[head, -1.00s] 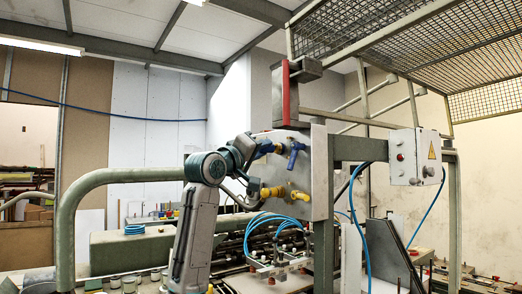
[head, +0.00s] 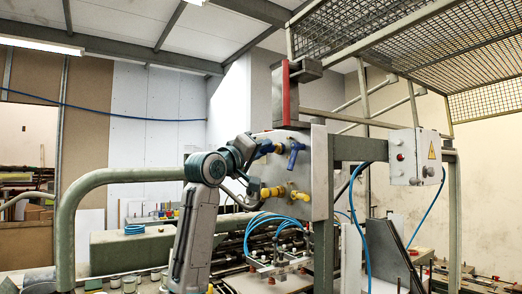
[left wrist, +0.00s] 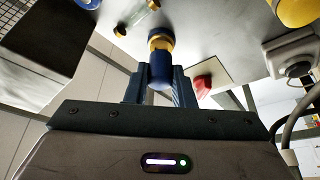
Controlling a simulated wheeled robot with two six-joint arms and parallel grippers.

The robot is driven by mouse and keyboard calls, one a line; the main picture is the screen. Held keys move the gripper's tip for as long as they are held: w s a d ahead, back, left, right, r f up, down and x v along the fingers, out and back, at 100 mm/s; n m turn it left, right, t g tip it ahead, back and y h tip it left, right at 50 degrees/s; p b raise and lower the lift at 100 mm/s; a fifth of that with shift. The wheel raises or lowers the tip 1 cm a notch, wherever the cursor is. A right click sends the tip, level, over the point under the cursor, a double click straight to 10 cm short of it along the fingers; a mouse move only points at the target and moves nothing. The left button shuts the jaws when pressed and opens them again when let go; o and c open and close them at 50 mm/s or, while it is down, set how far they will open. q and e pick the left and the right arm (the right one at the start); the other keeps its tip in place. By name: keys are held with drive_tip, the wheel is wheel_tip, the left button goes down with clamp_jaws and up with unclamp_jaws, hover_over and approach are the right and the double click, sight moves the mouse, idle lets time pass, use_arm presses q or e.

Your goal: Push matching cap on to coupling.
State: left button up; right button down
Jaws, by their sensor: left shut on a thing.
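My left gripper (head: 256,149) is at the front of the grey panel (head: 318,170), at its upper left. In the left wrist view my left gripper (left wrist: 160,88) has its two dark fingers shut on a blue cap (left wrist: 160,74). The cap's far end meets a brass-coloured coupling (left wrist: 161,40) on the panel, with a blue part just beyond its collar. I cannot tell how far the cap sits on the coupling. Blue also shows at the fingers in the head view (head: 266,146). My right gripper is not in view.
A blue-handled fitting (head: 294,153) is just right of the gripper. Yellow fittings (head: 272,192) sit lower on the panel. A red button (left wrist: 203,86) and a round grey fitting (left wrist: 294,68) show near the fingers. Blue hoses (head: 270,222) hang below.

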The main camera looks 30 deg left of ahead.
use_arm(q)
drive_tip(key=shift+w+d, duration=0.2)
drive_tip(key=shift+w, duration=0.25)
drive_tip(key=o, duration=1)
drive_tip(key=shift+s+f, duration=0.2)
drive_tip(key=b+v, duration=0.6)
drive_tip(key=v, duration=0.4)
drive_tip(key=shift+s, duration=0.15)
